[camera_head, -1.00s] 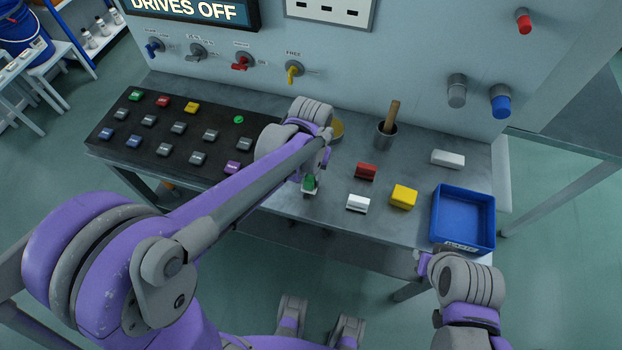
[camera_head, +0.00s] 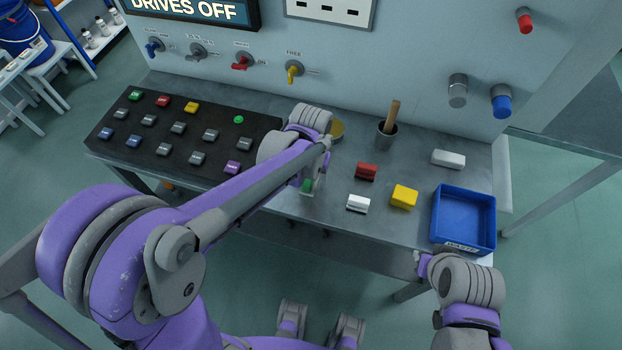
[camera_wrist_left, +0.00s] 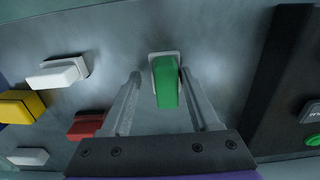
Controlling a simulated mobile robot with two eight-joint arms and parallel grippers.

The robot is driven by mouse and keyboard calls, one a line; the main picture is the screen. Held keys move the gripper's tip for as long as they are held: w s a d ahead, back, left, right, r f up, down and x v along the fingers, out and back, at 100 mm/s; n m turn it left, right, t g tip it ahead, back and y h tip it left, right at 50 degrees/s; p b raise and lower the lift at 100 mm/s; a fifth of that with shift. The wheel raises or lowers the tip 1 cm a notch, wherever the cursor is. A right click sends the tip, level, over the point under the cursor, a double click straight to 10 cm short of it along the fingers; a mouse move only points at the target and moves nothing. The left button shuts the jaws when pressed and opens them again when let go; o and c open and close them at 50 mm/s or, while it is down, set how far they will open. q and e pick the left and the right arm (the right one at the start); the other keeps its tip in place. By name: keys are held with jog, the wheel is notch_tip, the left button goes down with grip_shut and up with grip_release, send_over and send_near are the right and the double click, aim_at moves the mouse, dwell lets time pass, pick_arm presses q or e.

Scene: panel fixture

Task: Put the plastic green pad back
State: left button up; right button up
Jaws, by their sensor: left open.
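The green pad (camera_head: 306,187) is a small green block with a pale base, near the front edge of the metal table, partly hidden by my left gripper (camera_head: 315,178) in the head view. In the left wrist view the green pad (camera_wrist_left: 166,88) lies between the two fingers of my left gripper (camera_wrist_left: 161,76), which is open with a gap on each side. A black button panel (camera_head: 180,109) stands to the left, with a round green spot (camera_head: 238,119) and several coloured pads. My right gripper (camera_head: 422,264) is near the table's front right; its jaws are unclear.
To the right are a red pad (camera_head: 366,172), a white pad (camera_head: 358,203), a yellow pad (camera_head: 404,196) and another white pad (camera_head: 448,158). A blue tray (camera_head: 437,220) stands at the right end. A cup (camera_head: 387,138) with a wooden handle stands behind.

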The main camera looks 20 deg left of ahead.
pick_arm(q)
notch_tip(320, 180, up, 12)
jog(key=p, duration=0.1)
jog(key=s+a+f+t, duration=0.2)
jog(key=s+a, duration=0.1)
jog(key=s, duration=0.4)
jog(key=s+a+f+t, duration=0.3)
jog(key=s, duration=0.4)
jog(key=shift+a, duration=0.3)
jog(key=shift+s+f, duration=0.1)
